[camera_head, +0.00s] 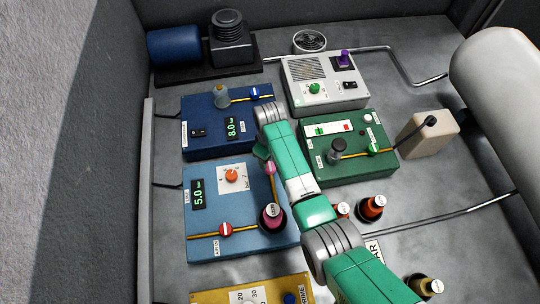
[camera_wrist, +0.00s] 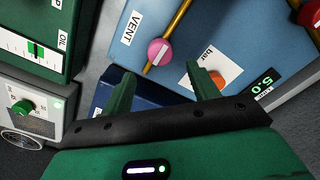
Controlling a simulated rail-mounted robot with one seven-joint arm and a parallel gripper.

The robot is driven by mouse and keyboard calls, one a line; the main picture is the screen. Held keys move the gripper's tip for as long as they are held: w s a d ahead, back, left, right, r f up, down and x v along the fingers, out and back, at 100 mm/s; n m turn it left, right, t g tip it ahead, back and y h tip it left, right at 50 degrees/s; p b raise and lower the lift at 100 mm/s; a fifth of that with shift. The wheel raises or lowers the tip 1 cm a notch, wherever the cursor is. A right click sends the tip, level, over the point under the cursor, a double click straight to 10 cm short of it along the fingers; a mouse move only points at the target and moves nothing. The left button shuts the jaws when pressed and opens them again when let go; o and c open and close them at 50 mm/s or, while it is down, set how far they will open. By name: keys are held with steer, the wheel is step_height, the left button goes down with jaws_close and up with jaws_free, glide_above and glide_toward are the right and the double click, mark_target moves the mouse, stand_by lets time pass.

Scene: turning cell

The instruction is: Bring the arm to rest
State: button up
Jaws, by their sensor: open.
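My green arm (camera_head: 300,185) reaches from the lower right up over the middle of the panels. My gripper (camera_wrist: 160,82) is open, with two separated green fingers and nothing seen between them. It hangs above the panels near the gap between the light blue box (camera_head: 205,250) and the dark blue box (camera_head: 200,110). In the wrist view the light blue box (camera_wrist: 225,25) lies beyond the fingers, with a pink valve knob (camera_wrist: 159,52) and an orange dial (camera_wrist: 206,76), the dial partly hidden by the right finger. In the head view my wrist mostly hides the gripper.
A green box (camera_head: 320,172) and a white box (camera_head: 330,95) stand right of my wrist.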

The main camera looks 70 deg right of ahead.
stand_by(0.4)
steer(key=w+a+r+n+t+h, duration=0.15)
steer(key=w+a+r+t, duration=0.35)
steer(key=w+r, duration=0.7)
steer(key=w+a+r+t+h, duration=0.35)
steer(key=w+a+r, duration=0.25)
steer(key=w+r, duration=0.6)
steer(key=a+r+t, duration=0.5)
steer(key=a+r, duration=0.3)
steer(key=r, duration=0.7)
steer(key=s+a+r+t+y, duration=0.2)
steer(key=s+a+r+t, duration=0.25)
steer(key=a+r, duration=0.35)
steer(key=s+a+r+n+t+y, duration=0.1)
steer(key=s+a+r+t, duration=0.2)
steer(key=s+a+r, duration=0.35)
steer(key=s+a+r+t+y, duration=0.2)
steer(key=s+a+r+t, duration=0.15)
steer(key=a+r, duration=0.65)
step_height(320, 180, up, 23)
steer(key=s+p, duration=0.2)
steer(key=p, duration=1.7)
steer(key=shift+s+d, duration=0.3)
steer(key=shift+d, duration=0.15)
